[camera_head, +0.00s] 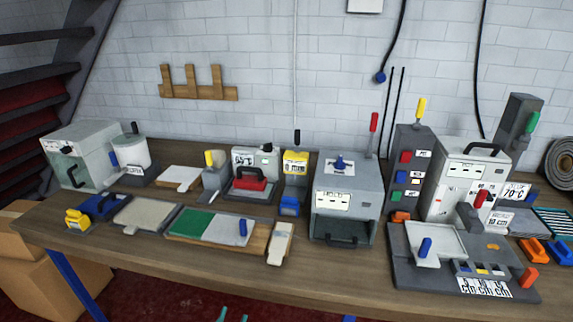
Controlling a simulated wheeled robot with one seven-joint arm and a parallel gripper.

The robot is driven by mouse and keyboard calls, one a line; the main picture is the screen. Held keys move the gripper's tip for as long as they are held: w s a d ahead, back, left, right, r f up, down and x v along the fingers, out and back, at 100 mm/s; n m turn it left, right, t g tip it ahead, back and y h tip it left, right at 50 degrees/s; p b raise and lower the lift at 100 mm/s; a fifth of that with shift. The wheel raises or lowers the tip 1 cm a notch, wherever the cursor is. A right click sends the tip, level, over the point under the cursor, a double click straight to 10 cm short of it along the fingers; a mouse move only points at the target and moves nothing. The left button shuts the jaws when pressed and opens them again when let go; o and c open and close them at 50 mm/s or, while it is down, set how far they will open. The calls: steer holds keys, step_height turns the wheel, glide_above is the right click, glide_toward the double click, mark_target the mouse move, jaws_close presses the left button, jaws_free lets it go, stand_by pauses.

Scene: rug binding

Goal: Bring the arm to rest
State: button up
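Two teal fingertips of my gripper (233,316) show at the bottom edge of the head view, left of centre. They stand apart, with dark red floor visible between them and nothing held there. The rest of my gripper and my arm lie below the picture. The tips appear in front of the wooden workbench (150,260), clear of its front edge and of everything on it.
The bench is crowded. A grey box with an open front (345,195) stands mid-bench, with a green and grey board (195,222) to its left. A dark tray station (410,275) sits near the front right edge. Cardboard boxes (60,285) stand at lower left.

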steer(key=s+d+f+m+g+y, duration=0.1)
steer(key=s+d+f+m, duration=0.25)
steer(key=s+m, duration=0.4)
steer(key=s+d+f+m+g+y, duration=0.1)
steer(key=s+d+f+m, duration=0.3)
steer(key=s, duration=0.6)
steer(key=s+d+r+m, duration=0.2)
steer(key=s+d+m, duration=0.1)
steer(key=s+m, duration=0.5)
steer(key=s+d+r+m, duration=0.3)
steer(key=s+m, duration=0.5)
steer(key=m, duration=0.3)
steer(key=shift+d+r+t+h, duration=0.35)
steer(key=shift+d+t+h, duration=0.05)
steer(key=shift+d, duration=0.1)
steer(key=shift+a, duration=0.1)
